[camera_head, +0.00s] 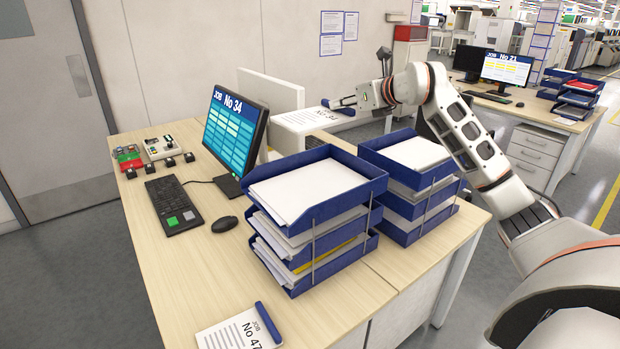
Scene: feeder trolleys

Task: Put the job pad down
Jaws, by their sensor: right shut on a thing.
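My right gripper (338,103) reaches in from the right over the far side of the desk. It is shut on a job pad (301,121), a white sheet with a blue edge strip at the fingers. My left gripper is not in view.
On the desk (180,245) stand a monitor showing No 34 (230,135), a keyboard (174,205), a mouse (224,224) and two blue tray stacks (318,190) (415,165) with paper. Small boards (160,147) sit at the left. Bare desk lies between mouse and front pad.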

